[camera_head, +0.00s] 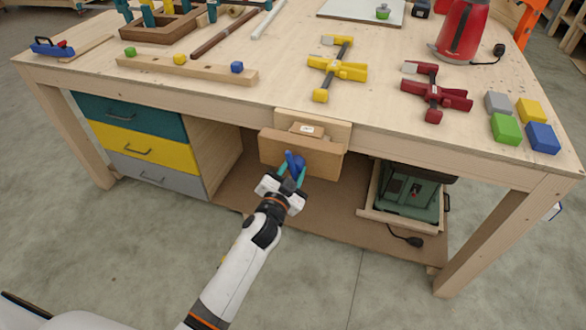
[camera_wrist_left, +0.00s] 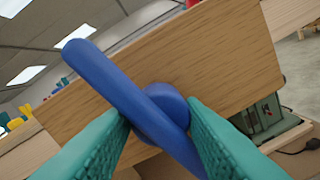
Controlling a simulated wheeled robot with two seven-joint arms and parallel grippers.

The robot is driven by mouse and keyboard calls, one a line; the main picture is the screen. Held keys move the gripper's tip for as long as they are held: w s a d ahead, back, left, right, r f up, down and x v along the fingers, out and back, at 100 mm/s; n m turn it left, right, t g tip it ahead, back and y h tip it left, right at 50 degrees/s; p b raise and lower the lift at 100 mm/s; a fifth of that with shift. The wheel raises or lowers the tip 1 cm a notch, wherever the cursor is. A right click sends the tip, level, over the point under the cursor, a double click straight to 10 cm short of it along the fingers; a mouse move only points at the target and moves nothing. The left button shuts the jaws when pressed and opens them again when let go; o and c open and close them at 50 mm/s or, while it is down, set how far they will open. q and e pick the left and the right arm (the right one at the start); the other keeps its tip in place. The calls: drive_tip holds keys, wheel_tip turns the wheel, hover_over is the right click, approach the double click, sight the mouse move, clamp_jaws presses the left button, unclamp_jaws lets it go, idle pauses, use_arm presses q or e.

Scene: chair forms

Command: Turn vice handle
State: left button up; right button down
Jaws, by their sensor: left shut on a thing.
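The wooden vice (camera_head: 300,156) is fixed to the front edge of the workbench. Its blue handle (camera_head: 294,163) sticks out from the front jaw. In the left wrist view the handle is a blue bar (camera_wrist_left: 110,88) running diagonally from upper left to lower right across a round blue hub (camera_wrist_left: 162,112). My left gripper (camera_head: 292,174) is at the handle, with its teal fingers (camera_wrist_left: 165,135) on either side of the hub and bar, shut on it. The lower end of the bar is partly hidden by a finger. My right gripper is not in view.
The workbench top (camera_head: 230,105) holds a yellow clamp (camera_head: 338,68), a dark red clamp (camera_head: 435,93), a red kettle (camera_head: 462,32) and several coloured blocks. Drawers (camera_head: 140,148) stand below left. A green machine (camera_head: 408,190) sits on the lower shelf at right. The floor in front is clear.

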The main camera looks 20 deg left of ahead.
use_arm(q)
drive_tip(key=m, duration=0.6)
drive_tip(key=shift+s+f, duration=0.1)
drive_tip(key=shift+f, duration=0.25)
drive_tip(key=m, duration=0.6)
drive_tip(key=shift+m+p, duration=0.3)
drive_tip(key=m, duration=0.5)
drive_tip(key=shift+y+p, duration=0.3)
drive_tip(key=shift+p, duration=0.05)
drive_tip(key=m+p, duration=0.1)
drive_tip(key=m, duration=0.4)
drive_tip(key=shift+m, duration=0.4)
drive_tip(key=shift+f, duration=0.1)
drive_tip(key=o, duration=0.9)
drive_tip(key=shift+s, duration=0.1)
drive_tip(key=shift+c, duration=0.2)
drive_tip(key=shift+o, duration=0.6)
drive_tip(key=shift+r, duration=0.3)
